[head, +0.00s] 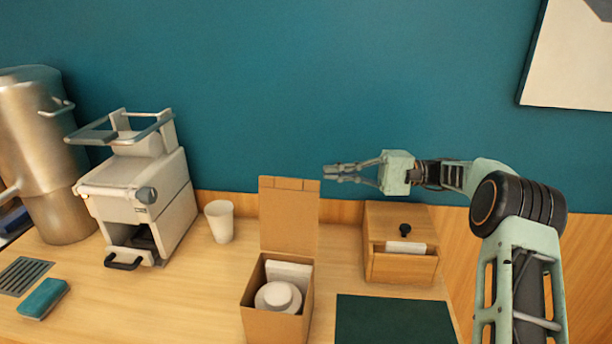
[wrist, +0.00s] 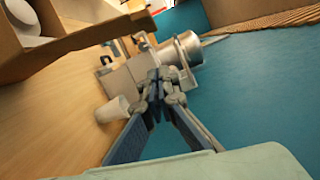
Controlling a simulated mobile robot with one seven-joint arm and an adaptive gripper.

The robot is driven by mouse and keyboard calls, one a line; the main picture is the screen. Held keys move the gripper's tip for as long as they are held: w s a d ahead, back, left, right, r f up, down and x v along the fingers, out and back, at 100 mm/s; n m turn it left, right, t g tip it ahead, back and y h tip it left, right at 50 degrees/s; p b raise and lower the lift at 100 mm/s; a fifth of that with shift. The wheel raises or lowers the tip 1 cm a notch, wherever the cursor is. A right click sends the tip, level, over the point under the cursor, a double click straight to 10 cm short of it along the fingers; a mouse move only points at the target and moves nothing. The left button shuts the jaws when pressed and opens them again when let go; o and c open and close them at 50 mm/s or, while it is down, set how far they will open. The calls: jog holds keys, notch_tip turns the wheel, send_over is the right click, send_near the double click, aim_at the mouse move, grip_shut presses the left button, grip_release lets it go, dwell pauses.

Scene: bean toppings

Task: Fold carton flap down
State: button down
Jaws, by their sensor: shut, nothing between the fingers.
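The cardboard carton (head: 277,326) stands open on the counter in the head view, holding white items, among them a round lidded one (head: 278,296). Its tall flap (head: 288,215) stands upright at the back. My gripper (head: 326,172) is shut and empty, raised at the height of the flap's top edge and just to its right. In the wrist view my closed fingers (wrist: 158,85) point toward the machines, and part of the carton (wrist: 85,35) shows at the upper left.
A wooden box (head: 400,262) with a black knob stands right of the carton, below my arm. A white cup (head: 220,221), a white machine (head: 140,190) and a steel urn (head: 45,150) stand to the left. A dark green mat (head: 395,320) lies at front right. The teal wall is behind.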

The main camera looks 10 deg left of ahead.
jog(key=s+a+r+p, duration=0.1)
jog(key=s+a, duration=0.4)
jog(key=a, duration=0.1)
jog(key=shift+s+p, duration=0.25)
jog(key=shift+p, duration=0.1)
jog(key=shift+s+a, duration=0.1)
jog(key=shift+a, duration=0.05)
dwell(0.3)
